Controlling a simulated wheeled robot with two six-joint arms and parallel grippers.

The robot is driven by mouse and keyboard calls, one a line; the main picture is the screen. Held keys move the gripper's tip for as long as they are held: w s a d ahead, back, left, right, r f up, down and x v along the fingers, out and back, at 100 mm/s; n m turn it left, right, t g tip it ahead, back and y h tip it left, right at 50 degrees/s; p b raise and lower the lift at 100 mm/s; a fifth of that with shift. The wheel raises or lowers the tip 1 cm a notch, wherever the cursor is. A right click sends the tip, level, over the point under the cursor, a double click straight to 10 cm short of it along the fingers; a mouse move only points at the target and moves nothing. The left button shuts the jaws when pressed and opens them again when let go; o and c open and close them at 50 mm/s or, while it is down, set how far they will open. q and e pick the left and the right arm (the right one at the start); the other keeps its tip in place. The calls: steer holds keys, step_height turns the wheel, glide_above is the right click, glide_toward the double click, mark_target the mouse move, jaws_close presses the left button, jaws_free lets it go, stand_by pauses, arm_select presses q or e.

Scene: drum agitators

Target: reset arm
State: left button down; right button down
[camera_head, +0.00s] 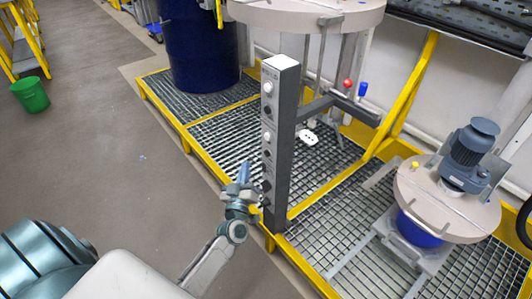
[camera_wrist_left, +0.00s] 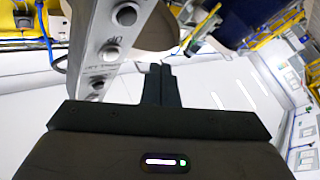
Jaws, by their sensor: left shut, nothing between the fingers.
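My left gripper (camera_head: 244,172) is in the head view, close to the left side of a tall dark control post (camera_head: 281,140) with several round buttons and a white top. Its fingers point up and are shut with nothing between them. In the left wrist view the closed fingers (camera_wrist_left: 158,84) stand to the right of the control post (camera_wrist_left: 108,45), whose round buttons face the camera. I cannot tell whether the gripper touches the post. My right gripper is not in view.
A yellow-edged grating platform (camera_head: 215,130) carries a blue drum (camera_head: 200,45) and, at right, a small drum with a round lid (camera_head: 450,212) and motor (camera_head: 470,155). Red and blue knobs (camera_head: 347,85) sit behind the post. A green bin (camera_head: 30,94) stands on the open floor at left.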

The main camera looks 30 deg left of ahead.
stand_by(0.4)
